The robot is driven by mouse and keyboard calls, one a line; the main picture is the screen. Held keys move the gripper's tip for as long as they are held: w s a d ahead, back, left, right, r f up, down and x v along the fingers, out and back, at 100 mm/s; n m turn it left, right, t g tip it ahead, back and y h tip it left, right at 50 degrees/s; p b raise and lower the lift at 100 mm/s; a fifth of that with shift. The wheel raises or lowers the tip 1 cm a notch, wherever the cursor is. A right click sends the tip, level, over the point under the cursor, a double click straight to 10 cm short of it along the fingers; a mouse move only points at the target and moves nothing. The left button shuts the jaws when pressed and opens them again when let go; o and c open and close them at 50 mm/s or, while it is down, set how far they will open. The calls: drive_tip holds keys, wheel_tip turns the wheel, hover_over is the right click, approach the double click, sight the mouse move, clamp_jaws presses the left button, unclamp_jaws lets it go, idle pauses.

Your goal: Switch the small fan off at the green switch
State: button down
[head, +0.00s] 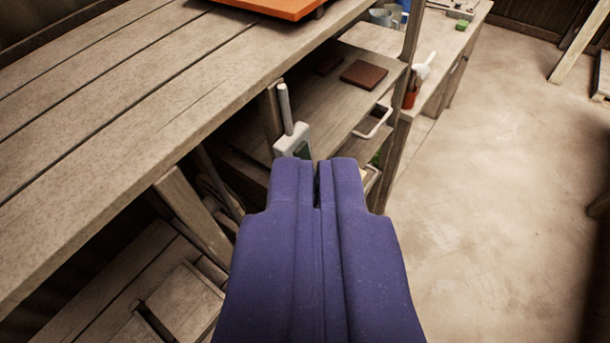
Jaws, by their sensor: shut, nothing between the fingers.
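My gripper (317,168), dark blue, points away from me in the lower middle of the head view. Its two fingers are together with nothing held. Directly beyond the fingertips is a pale grey bracket (291,138) with an upright grey rod (285,105) and a dark greenish face partly hidden by the gripper. I cannot tell whether it touches the gripper. I cannot make out a fan for certain. A small green piece (462,24) lies on the far bench beside a pale block; it is too small to tell whether it is the switch.
A plank table (130,90) fills the left, with an orange slab (275,6) at its far edge. A lower shelf (335,85) holds brown tiles (364,74). A terracotta pot (411,95) with a white object stands on the far bench (446,62). The floor (490,190) at right is clear.

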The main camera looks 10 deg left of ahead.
drive_tip(key=w+f+m+g+p, duration=0.1)
drive_tip(key=w+f+g+p, duration=0.2)
drive_tip(key=w+p, duration=0.55)
drive_tip(key=w+d+f+m+g+p, duration=0.2)
drive_tip(key=w+f+p, duration=0.1)
drive_tip(key=f+p, duration=0.4)
drive_tip(key=w+d+f+m+g+y+p, duration=0.1)
drive_tip(key=w+f+m+g+p, duration=0.1)
drive_tip(key=f+p, duration=0.5)
drive_tip(key=shift+w+d+f+m+g+y, duration=0.3)
drive_tip(key=shift+w+d+f, duration=0.05)
drive_tip(key=shift+w+f, duration=0.5)
drive_tip(key=shift+f, duration=0.1)
drive_tip(key=w+a+f+p, duration=0.2)
drive_tip(key=w+a+f, duration=0.2)
drive_tip(key=w+f, duration=0.3)
drive_tip(key=shift+w+a+f+p, duration=0.3)
drive_tip(key=shift+w+a+f, duration=0.1)
drive_tip(key=shift+f, duration=0.45)
